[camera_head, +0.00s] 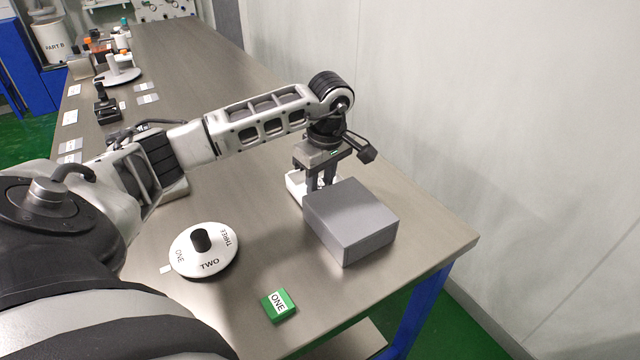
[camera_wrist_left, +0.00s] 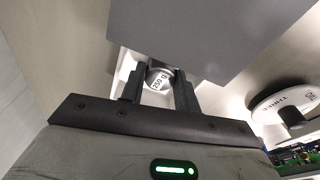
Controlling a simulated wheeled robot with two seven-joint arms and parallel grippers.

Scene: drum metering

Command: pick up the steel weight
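The steel weight (camera_wrist_left: 158,76), a small round grey piece marked 250 g, shows in the left wrist view between the two dark fingers of my left gripper (camera_wrist_left: 159,82). The fingers stand on either side of it, close to its sides; whether they press on it is unclear. A white holder (camera_wrist_left: 127,68) is around or under it. In the head view my left gripper (camera_head: 321,183) points down at the white holder (camera_head: 295,184), behind a grey box; the weight is hidden there. My right gripper is not in view.
The grey box (camera_head: 349,222) stands right in front of the gripper. A white dial (camera_head: 207,262) with a black knob and a green block marked ONE (camera_head: 278,305) lie nearer. Several items stand at the far left. The metal table (camera_head: 430,240) is clear at right, beside the wall.

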